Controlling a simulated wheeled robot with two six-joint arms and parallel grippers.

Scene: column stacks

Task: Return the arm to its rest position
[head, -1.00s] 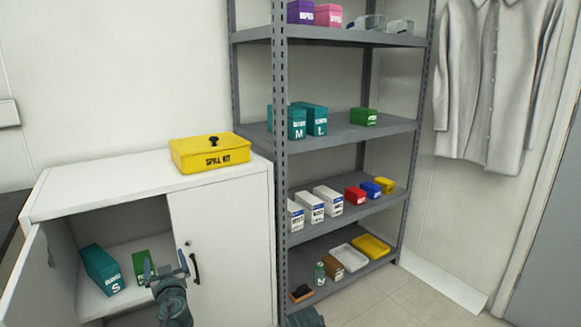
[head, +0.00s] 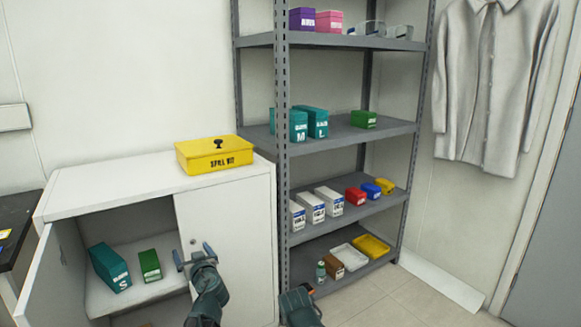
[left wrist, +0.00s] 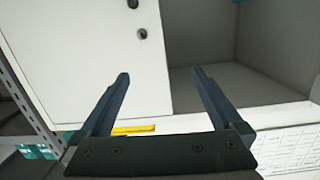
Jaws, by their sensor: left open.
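My left gripper (head: 193,254) is open and empty in front of the cabinet, by its shut right door (head: 232,250). In the left wrist view the same gripper (left wrist: 160,74) has its two fingers apart with nothing between them. That view shows the door (left wrist: 90,50) on the left and the open cabinet inside on the right. Part of my right arm shows at the bottom of the head view, but its fingers are not seen.
The white cabinet (head: 110,190) has its left door (head: 55,275) swung open; a teal box (head: 110,267) and a green box (head: 149,264) stand inside. A yellow spill kit (head: 214,155) sits on top. A grey shelving rack (head: 350,133) stands close on the right.

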